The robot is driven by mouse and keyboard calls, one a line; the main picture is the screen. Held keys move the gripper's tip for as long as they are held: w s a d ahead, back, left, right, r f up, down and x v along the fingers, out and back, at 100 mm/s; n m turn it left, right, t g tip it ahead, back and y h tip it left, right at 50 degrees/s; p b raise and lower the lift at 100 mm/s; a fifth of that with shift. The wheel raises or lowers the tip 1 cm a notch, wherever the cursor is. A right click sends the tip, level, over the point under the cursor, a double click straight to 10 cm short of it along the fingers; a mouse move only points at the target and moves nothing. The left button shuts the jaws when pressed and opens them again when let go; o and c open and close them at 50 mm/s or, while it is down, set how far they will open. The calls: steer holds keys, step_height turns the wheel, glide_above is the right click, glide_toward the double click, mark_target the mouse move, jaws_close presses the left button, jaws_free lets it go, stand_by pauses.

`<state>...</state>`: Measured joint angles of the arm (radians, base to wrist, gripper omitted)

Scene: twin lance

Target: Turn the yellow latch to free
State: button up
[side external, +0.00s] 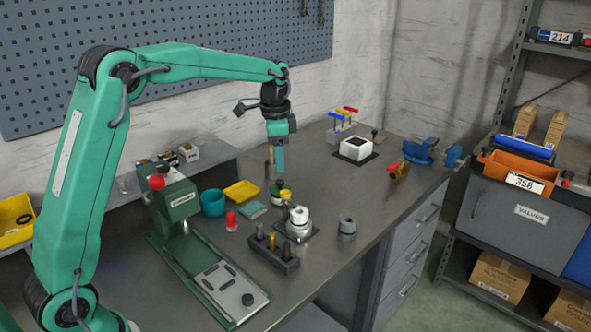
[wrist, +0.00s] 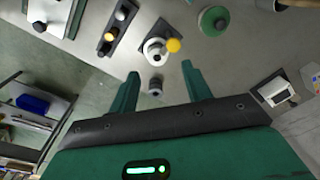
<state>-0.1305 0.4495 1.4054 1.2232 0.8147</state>
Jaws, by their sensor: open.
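The yellow latch (side external: 286,195) shows as a small yellow piece at the top of a white round fixture (side external: 299,224) on a dark square plate, mid-bench. In the wrist view the latch (wrist: 173,45) is a round yellow end beside the white fixture (wrist: 154,52), pointing right. My gripper (side external: 278,160) hangs in the air above the bench, behind the fixture in the side view. In the wrist view my gripper (wrist: 159,75) has its two green fingers spread wide and empty. The latch lies beyond the fingertips, not touched.
A grey knurled cylinder (side external: 347,229) stands right of the fixture. A dark rack (side external: 273,250) with several pegs stands in front. A green press (side external: 180,200) stands left; a white box (side external: 355,149) sits behind. Bare bench lies right of the cylinder.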

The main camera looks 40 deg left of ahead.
steer(key=m, duration=0.1)
glide_above(285, 192)
steer(key=shift+g, duration=0.4)
step_height(285, 192, down, 4)
steer(key=shift+f, duration=0.1)
steer(key=shift+f, duration=3.85)
steer(key=shift+c, duration=0.4)
steer(key=c, duration=0.9)
